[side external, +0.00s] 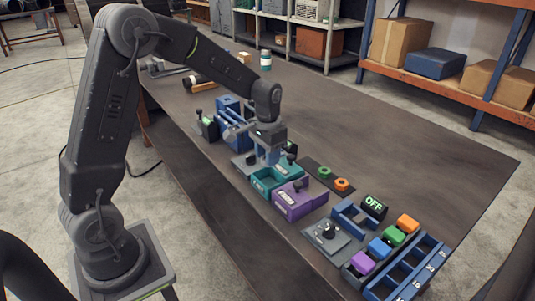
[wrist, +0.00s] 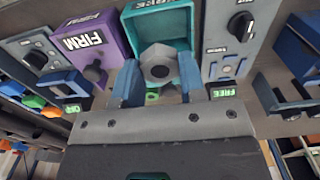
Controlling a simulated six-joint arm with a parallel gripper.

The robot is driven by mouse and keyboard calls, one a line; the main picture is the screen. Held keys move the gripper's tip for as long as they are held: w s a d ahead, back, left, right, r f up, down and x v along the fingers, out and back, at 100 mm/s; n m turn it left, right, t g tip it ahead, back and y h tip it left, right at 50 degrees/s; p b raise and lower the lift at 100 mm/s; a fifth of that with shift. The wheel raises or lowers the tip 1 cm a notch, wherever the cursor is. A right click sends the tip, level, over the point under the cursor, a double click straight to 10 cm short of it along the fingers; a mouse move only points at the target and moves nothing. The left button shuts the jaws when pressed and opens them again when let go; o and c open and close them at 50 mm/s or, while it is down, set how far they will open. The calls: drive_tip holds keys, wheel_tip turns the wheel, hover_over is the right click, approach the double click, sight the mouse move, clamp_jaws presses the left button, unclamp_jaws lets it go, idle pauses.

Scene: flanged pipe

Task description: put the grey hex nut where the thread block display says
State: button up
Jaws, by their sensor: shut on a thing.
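My gripper (wrist: 160,78) has its blue fingers shut on the grey hex nut (wrist: 160,55), which shows in front of the teal bin in the wrist view. In the side view my gripper (side external: 272,155) is over the teal bin (side external: 262,184), and the nut is hard to make out. The teal bin's label (wrist: 155,5) is partly cut off and seems to read FREE. The purple bin (side external: 300,204) beside it is labelled FIRM (wrist: 84,39). A small display (wrist: 228,91) with green letters reads FREE, near a grey panel with a black knob (wrist: 240,25).
A green nut (side external: 325,172) and an orange nut (side external: 342,184) lie on a dark strip behind the bins. To the right are a display reading OFF (side external: 374,207), a knob panel (side external: 328,235), coloured blocks (side external: 393,236) and a blue rack (side external: 405,278). The table's far right is clear.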

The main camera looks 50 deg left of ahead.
drive_tip(key=shift+f, duration=2.05)
drive_tip(key=shift+f, duration=1.3)
drive_tip(key=o, duration=0.9)
drive_tip(key=shift+o, duration=0.4)
drive_tip(key=shift+r, duration=0.55)
drive_tip(key=shift+o, duration=1.1)
drive_tip(key=shift+r, duration=2.95)
